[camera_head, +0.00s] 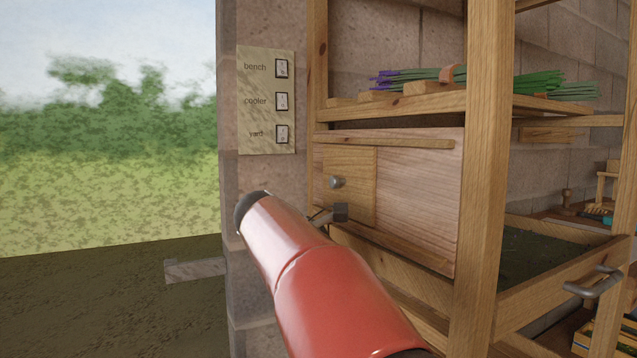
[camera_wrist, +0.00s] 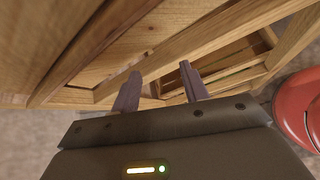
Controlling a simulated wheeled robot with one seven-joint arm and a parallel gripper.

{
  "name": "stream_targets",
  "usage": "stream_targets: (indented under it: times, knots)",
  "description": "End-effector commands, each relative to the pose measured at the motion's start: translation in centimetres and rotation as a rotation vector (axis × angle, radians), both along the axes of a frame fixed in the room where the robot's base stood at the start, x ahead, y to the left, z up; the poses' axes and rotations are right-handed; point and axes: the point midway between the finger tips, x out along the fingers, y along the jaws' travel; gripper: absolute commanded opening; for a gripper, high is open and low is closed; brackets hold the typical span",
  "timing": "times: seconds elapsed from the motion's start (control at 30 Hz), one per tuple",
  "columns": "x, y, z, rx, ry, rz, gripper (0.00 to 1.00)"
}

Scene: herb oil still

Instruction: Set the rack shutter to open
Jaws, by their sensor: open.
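The wooden rack (camera_head: 487,150) stands right of centre in the head view. A broad pinkish wood panel (camera_head: 415,195) closes its front below the upper shelf. A smaller, yellower panel (camera_head: 355,160) with a round grey knob (camera_head: 336,182) sits at its left end; I take this to be the shutter. My red arm hides most of my gripper in the head view. A small dark grey block just below the knob may be a fingertip. In the wrist view my gripper (camera_wrist: 160,90) is open and empty, its fingers close to wooden rack parts (camera_wrist: 150,65); the knob does not show.
A label plate (camera_head: 267,100) with switches marked bench, cooler and yard is on the wall left of the rack. Lavender bundles (camera_head: 480,80) lie on the upper shelf. A tray with a grey handle (camera_head: 594,283) is at lower right. Open ground lies left.

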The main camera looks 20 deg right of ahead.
Motion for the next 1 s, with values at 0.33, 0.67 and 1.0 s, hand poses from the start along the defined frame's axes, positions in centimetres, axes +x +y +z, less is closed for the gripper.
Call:
stream_targets:
  times: [0.33, 0.67, 1.0]
  knots:
    - [4.2, 7.2, 13.0, -0.575, 0.339, 0.001, 0.45]
    - [4.1, 6.0, 14.6, -0.643, 0.383, -0.021, 0.45]
    - [4.3, 1.4, 14.6, -0.641, 0.381, -0.018, 0.45]
